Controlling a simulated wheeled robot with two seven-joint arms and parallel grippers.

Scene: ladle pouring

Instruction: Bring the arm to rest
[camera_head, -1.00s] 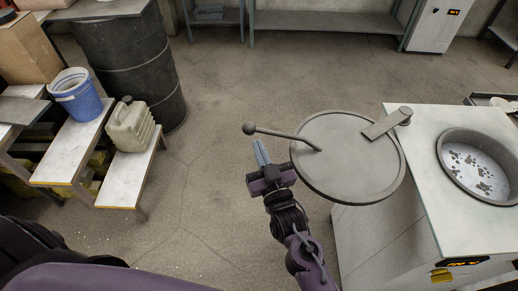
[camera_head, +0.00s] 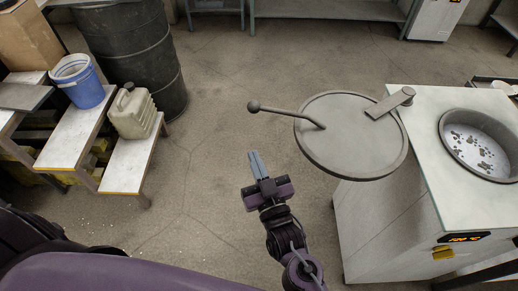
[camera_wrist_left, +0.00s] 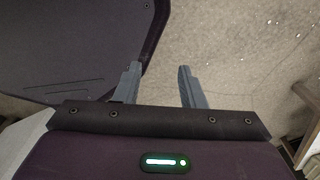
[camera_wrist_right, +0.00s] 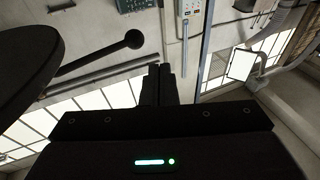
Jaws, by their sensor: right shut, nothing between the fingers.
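My right gripper (camera_head: 257,165) is shut and empty in the head view, over the open floor, left of and below the round lid. In the right wrist view its fingers (camera_wrist_right: 160,80) are together with nothing between them. My left gripper (camera_wrist_left: 158,82) shows only in the left wrist view; its fingers are apart with bare floor beyond and nothing between them.
A round grey lid (camera_head: 345,140) with a ball-ended handle (camera_head: 285,113) juts out left of the white furnace (camera_head: 395,220). The furnace's round opening (camera_head: 480,150) is uncovered. A blue bucket (camera_head: 85,88), a beige canister (camera_head: 133,113) and a dark drum (camera_head: 135,55) stand at left.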

